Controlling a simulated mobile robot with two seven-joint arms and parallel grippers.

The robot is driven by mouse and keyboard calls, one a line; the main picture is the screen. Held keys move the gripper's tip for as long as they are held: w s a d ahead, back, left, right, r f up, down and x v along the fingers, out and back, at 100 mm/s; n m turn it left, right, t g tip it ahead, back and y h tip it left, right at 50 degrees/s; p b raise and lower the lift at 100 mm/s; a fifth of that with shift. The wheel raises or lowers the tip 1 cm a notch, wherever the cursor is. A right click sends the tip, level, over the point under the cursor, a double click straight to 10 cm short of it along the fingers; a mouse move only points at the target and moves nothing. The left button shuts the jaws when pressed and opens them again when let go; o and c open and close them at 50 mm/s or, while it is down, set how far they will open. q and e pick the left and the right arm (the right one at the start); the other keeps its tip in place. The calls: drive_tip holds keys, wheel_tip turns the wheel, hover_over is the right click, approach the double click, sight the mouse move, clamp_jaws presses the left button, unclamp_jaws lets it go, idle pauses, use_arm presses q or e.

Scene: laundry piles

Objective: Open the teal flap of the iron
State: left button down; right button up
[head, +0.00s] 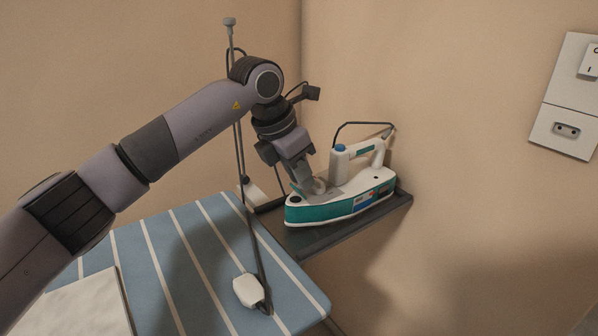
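The iron (345,199) is white with a teal band along its side, a blue knob on top and a handle at the back. It sits on a dark grey rest beyond the ironing board. My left gripper (304,186) points down at the front top of the iron, close to a small greyish round part there. Its fingertips are small and partly hidden, so I cannot tell whether they are open or shut, or whether they touch the iron. I cannot make out the teal flap clearly near the fingers. My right gripper is not in view.
The blue ironing board (195,265) with white stripes fills the lower left, with a pale cloth (88,303) on it. A thin pole carries a cord to a white plug (249,290) on the board. A wall is close behind the iron; a socket panel (566,130) is at right.

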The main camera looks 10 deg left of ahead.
use_arm(q)
drive_tip(key=shift+w+d+r+g+y+p, duration=0.2)
drive_tip(key=shift+d+r+g+y+p, duration=0.15)
drive_tip(key=shift+p, duration=1.5)
drive_tip(key=g+y+p, duration=0.1)
drive_tip(key=p, duration=0.1)
drive_tip(key=shift+w+d+f+p, duration=0.1)
drive_tip(key=shift+w+d+p, duration=0.1)
drive_tip(key=shift+p, duration=0.2)
drive_tip(key=shift+w+d+f+g+y+p, duration=0.1)
drive_tip(key=shift+w+f+g+y+p, duration=0.2)
drive_tip(key=shift+p, duration=0.4)
drive_tip(key=shift+d+g+y+p, duration=0.15)
drive_tip(key=shift+g+y+p, duration=0.2)
drive_tip(key=shift+p, duration=0.3)
drive_tip(key=c, duration=1.1)
unclamp_jaws()
drive_tip(key=shift+o, duration=0.2)
drive_tip(key=shift+r, duration=0.1)
